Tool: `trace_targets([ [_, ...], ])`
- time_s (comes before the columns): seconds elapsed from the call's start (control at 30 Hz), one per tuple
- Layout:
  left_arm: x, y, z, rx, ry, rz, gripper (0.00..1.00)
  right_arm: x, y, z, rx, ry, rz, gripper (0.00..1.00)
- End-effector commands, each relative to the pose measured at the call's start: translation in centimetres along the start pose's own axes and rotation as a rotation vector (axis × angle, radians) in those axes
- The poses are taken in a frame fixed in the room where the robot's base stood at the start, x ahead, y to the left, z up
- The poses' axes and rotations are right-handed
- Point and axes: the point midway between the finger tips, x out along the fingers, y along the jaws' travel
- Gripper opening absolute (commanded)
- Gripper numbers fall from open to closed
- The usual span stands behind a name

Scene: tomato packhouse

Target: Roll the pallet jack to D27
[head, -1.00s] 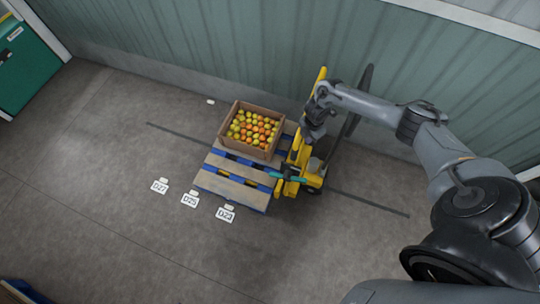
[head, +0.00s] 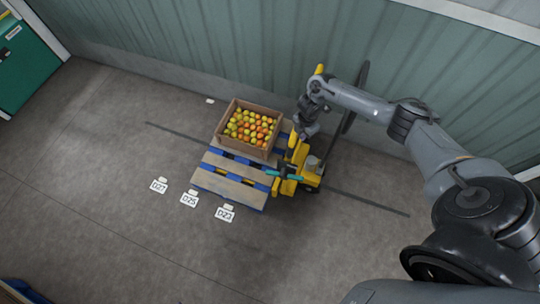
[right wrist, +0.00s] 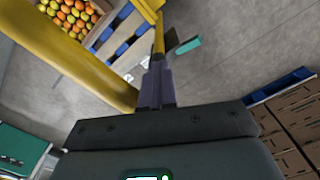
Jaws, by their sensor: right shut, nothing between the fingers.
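The yellow pallet jack (head: 311,178) stands at the right end of a wooden pallet (head: 232,189) with blue blocks. The pallet bears a brown crate (head: 238,147) of red, orange and yellow tomatoes. The floor label D27 (head: 159,186) lies left of the pallet, apart from it. My right gripper (head: 300,132) is at the jack's upper part. In the right wrist view its fingers (right wrist: 156,85) are shut with nothing between them, beside a thick yellow bar of the jack (right wrist: 75,52). Whether they touch the bar I cannot tell. My left gripper is out of view.
Labels D25 (head: 189,198) and D23 (head: 225,213) lie between D27 and the pallet's near side. A dark floor line (head: 178,137) runs under the pallet. A corrugated wall (head: 220,50) stands behind. A green cabinet (head: 25,65) is at far left.

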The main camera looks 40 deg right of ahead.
Motion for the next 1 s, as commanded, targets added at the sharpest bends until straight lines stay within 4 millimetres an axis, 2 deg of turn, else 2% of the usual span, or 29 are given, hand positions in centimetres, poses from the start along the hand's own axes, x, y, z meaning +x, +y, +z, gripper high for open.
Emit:
trace_targets([
  [0.1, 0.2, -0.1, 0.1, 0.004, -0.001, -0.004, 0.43, -0.1, 0.6, -0.4, -0.001, 0.005, 0.006, 0.0],
  [0.6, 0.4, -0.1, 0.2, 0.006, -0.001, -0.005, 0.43, 0.0, 0.8, -0.5, -0.001, 0.002, 0.002, 0.0],
  [0.77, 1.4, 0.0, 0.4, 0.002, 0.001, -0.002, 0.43, 0.2, 2.3, -1.4, 0.0, 0.003, 0.005, 0.0],
  [1.0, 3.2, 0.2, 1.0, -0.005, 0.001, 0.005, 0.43, 0.1, 5.6, -3.4, 0.0, 0.009, 0.014, 0.0],
])
